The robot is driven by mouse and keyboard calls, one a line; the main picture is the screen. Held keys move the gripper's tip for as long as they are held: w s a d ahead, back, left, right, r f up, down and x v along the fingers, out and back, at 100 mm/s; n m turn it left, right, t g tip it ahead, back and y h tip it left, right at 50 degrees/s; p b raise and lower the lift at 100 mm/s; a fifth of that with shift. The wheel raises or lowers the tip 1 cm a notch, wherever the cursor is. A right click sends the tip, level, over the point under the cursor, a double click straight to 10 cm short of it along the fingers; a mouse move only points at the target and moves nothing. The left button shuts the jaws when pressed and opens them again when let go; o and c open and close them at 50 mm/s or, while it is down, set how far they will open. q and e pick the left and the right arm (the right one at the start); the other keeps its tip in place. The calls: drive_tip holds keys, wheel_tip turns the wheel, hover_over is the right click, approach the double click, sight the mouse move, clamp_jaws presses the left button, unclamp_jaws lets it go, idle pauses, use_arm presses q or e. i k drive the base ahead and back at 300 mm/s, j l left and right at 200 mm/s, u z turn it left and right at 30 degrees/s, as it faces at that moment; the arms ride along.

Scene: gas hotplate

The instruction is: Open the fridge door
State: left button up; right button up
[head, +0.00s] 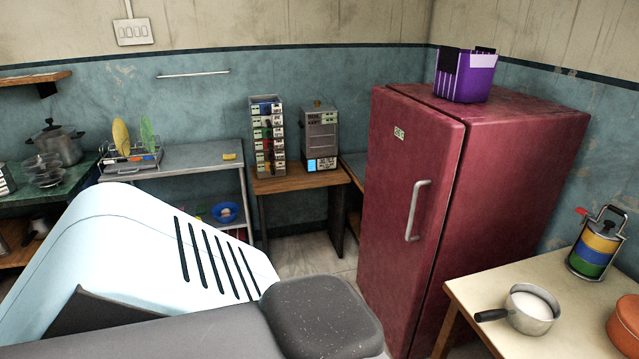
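The dark red fridge (515,190) stands to the right of centre against the back wall. Its door (400,230) faces left and toward me and appears shut, with a thin dark seam along its right edge. A pale vertical handle (417,210) is on the door near that right edge, and nothing touches it. A small label (399,133) is near the top of the door. The bottom of the door is partly hidden by the grey part in front. Neither of my grippers is in view.
A purple box (466,76) sits on the fridge. At the lower right, a cream table (478,287) holds a saucepan (531,308) and a striped canister (597,245), close to the fridge. A little bare floor (305,258) shows left of the door.

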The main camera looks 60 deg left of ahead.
sight(414, 149)
drive_tip(key=u, duration=1.6)
